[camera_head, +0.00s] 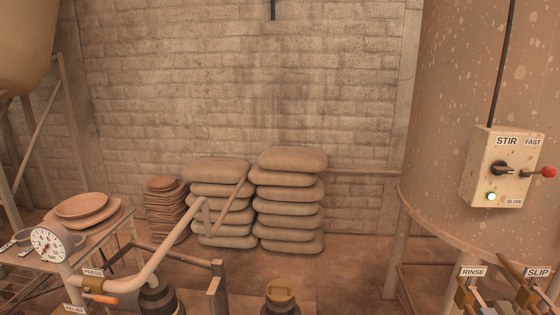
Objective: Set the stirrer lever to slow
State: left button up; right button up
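The stirrer box (486,160) is a cream control box, labelled STIR, on the tank at the right. Its lever has a black hub (502,168) and a red knob (548,171). The lever points right, nearly level, between the FAST label (533,142) above and the SLOW label (514,202) below. A small round lamp (491,197) on the box looks lit. Neither of my grippers can be made out in this view.
The large speckled tank (440,110) fills the right side. Valve handles labelled RINSE (473,271) and SLIP (538,272) stand below the box. Stacked sacks (290,200) lie by the back wall. A gauge (48,245) and pipe (165,250) occupy the lower left.

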aim_at(548, 172)
jog(key=z, duration=1.45)
